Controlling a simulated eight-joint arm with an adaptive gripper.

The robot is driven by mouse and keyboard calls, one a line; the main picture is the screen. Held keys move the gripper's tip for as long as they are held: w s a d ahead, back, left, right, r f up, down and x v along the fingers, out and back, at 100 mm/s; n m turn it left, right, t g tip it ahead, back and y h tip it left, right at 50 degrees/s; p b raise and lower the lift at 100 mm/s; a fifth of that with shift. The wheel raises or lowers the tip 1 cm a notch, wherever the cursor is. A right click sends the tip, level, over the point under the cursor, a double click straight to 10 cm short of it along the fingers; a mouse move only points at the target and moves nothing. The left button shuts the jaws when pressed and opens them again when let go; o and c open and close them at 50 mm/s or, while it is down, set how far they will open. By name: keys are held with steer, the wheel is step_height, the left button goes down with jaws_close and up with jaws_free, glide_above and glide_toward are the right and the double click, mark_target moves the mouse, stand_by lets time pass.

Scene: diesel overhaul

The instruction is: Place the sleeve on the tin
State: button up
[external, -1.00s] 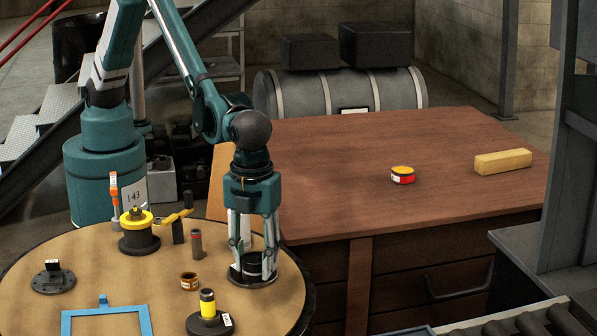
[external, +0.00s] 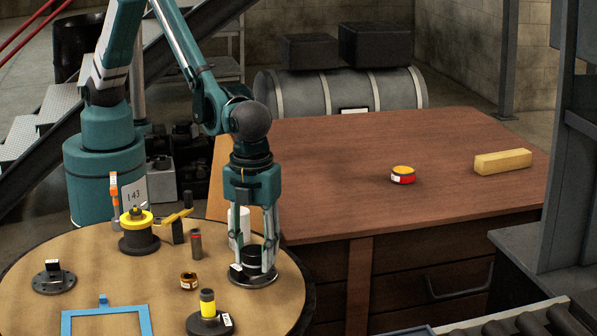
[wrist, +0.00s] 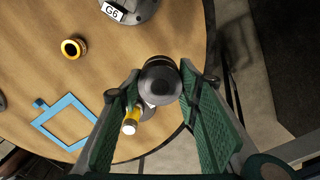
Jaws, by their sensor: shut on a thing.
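My gripper (wrist: 160,88) is above the round table, its two fingers on either side of a dark, round-topped cylinder, taken as the sleeve (wrist: 160,80). The sleeve also shows between the fingers in the external view (external: 251,257). My gripper is shut on it. It is upright above a dark round base (external: 254,281) near the table's right edge; whether it is clear of the base is hard to tell. The tin (external: 402,175), red with a yellow top and a white label, stands on the brown workbench, well right of my gripper.
On the round table (external: 90,262) are a copper ring (external: 189,281), a yellow post on a dark stand (external: 207,303), a blue frame (external: 103,314) and a white cylinder (external: 239,222). The workbench (external: 330,185) is clear around the tin; a yellow block (external: 503,161) lies farther right.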

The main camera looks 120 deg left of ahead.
steer(key=shift+a, duration=0.1)
steer(key=w+a+n, duration=0.2)
steer(key=w+a, duration=0.1)
steer(key=a, duration=1.2)
steer(key=w+a+n, duration=0.3)
steer(key=w+a, duration=0.1)
steer(key=a, duration=1.1)
steer(key=w+a+r+n, duration=0.1)
steer(key=w+a+n, duration=0.2)
steer(key=a, duration=1.2)
steer(key=shift+w+a+p, duration=0.3)
steer(key=shift+w+a, duration=0.05)
steer(key=shift+w, duration=0.3)
steer(key=s+a+n, duration=0.1)
steer(key=a, duration=0.7)
steer(key=s+a+n, duration=0.1)
steer(key=a, duration=0.7)
steer(key=s+a+n, duration=0.1)
steer(key=a+n, duration=0.1)
steer(key=a, duration=0.5)
steer(key=shift+s+a+r, duration=0.25)
steer(key=shift+s+a, duration=0.05)
steer(key=shift+a, duration=0.1)
steer(key=n, duration=0.4)
glide_above(397, 170)
steer(key=shift+r, duration=0.2)
steer(key=shift+f+b, duration=0.35)
steer(key=shift+f, duration=2.75)
steer(key=shift+f, duration=0.1)
